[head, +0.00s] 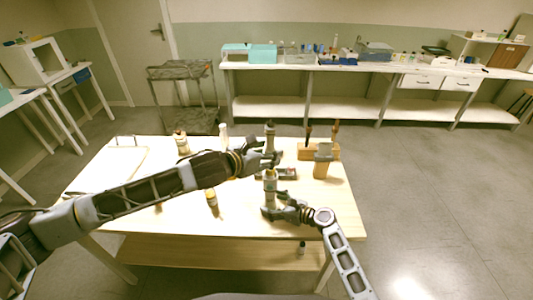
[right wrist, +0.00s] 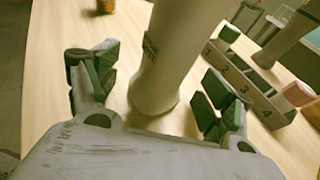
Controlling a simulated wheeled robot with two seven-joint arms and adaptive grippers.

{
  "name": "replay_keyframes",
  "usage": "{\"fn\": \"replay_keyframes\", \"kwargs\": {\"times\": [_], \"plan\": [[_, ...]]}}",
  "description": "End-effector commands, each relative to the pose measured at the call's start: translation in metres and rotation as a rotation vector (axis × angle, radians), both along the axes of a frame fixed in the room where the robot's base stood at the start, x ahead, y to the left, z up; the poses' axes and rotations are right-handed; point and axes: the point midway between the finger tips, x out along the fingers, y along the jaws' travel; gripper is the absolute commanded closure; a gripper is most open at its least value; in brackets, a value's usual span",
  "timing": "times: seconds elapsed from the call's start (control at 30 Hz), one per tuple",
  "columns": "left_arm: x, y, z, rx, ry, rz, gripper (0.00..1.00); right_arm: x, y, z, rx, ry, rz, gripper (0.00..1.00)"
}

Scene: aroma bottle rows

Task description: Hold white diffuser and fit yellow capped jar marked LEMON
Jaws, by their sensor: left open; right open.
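A pale upright cylinder (head: 270,188), which looks like the white diffuser, stands near the table's front right. In the right wrist view the cylinder (right wrist: 165,65) stands between the spread fingers of my right gripper (right wrist: 158,95), with a small dark label on its side. In the head view my right gripper (head: 284,211) is low beside it. My left gripper (head: 265,158) is open farther back, close to a grey dark-topped bottle (head: 270,131); contact cannot be told. A small amber-yellow jar (head: 211,198) stands left of the cylinder; its marking is too small to read.
A grey numbered rack (right wrist: 245,83) with green and pink caps lies beside the cylinder. A wooden stand (head: 305,152) and a wooden block (head: 321,169) are at the right. A white bottle (head: 224,136) and another jar (head: 181,144) stand at the back. The front left tabletop is mostly clear.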

Motion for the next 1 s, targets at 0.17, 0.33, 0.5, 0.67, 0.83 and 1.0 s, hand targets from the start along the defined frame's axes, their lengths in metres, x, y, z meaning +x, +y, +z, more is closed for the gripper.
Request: {"fn": "replay_keyframes", "kwargs": {"times": [0.17,0.33,0.5,0.67,0.83,1.0], "plan": [[0.000,0.000,0.000,0.000,0.000,0.000,0.46,-0.007,-0.010,0.002,-0.001,0.000,-0.001,0.19],[0.000,0.000,0.000,0.000,0.000,0.000,0.46,-0.016,-0.023,0.007,-0.001,0.001,0.001,0.19],[0.000,0.000,0.000,0.000,0.000,0.000,0.46,-0.027,-0.040,0.014,-0.001,0.001,0.000,0.19],[0.000,0.000,0.000,0.000,0.000,0.000,0.46,-0.039,-0.057,0.020,-0.002,0.000,-0.001,0.19],[0.000,0.000,0.000,0.000,0.000,0.000,0.46,-0.051,-0.074,0.026,-0.001,0.001,0.001,0.19],[0.000,0.000,0.000,0.000,0.000,0.000,0.46,-0.059,-0.086,0.031,0.000,0.001,0.000,0.19]]}}
